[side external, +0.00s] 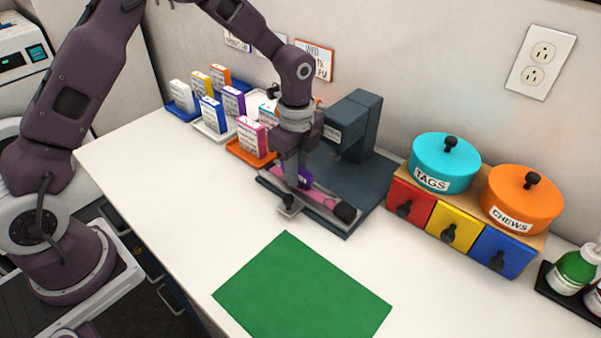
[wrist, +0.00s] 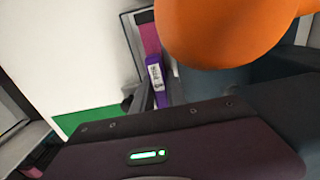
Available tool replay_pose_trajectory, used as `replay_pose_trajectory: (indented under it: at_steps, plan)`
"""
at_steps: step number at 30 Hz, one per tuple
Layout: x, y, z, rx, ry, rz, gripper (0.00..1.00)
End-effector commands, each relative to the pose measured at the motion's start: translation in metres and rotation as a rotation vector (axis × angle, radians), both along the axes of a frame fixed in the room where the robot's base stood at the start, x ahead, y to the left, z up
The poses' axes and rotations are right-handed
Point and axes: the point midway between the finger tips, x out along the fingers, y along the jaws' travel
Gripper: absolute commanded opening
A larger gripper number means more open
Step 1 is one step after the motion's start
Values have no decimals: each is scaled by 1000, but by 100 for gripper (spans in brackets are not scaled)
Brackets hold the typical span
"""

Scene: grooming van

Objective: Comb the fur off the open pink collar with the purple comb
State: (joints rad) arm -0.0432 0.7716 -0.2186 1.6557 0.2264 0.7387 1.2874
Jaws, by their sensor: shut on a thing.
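The pink collar (side external: 325,199) lies stretched out flat on the dark base of a grey stand, with a black knob at its right end. Part of it shows as a pink strip in the wrist view (wrist: 149,38). My gripper (side external: 296,180) points down over the collar and is shut on the purple comb (side external: 306,178). The comb, with a white label, also shows in the wrist view (wrist: 154,65), beside the collar strip. I cannot tell whether the comb's teeth touch the collar. No fur can be made out; the gripper hides part of the collar.
The grey stand's upright (side external: 360,125) rises close behind my gripper. Several small boxes stand on coloured trays at the left. Teal (side external: 445,165) and orange (side external: 520,200) canisters sit on drawers at the right. A bare green mat (side external: 300,290) lies in front.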

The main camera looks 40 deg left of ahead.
Motion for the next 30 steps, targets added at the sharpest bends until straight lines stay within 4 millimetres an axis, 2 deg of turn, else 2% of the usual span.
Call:
replay_pose_trajectory:
  at_steps: [5,19,23,30]
  plan:
    - [1,0,5,0,-2,0,0]
    - [0,0,64,0,-1,1,0]
    - [0,0,71,0,-1,0,0]
    - [0,0,70,0,0,9,0]
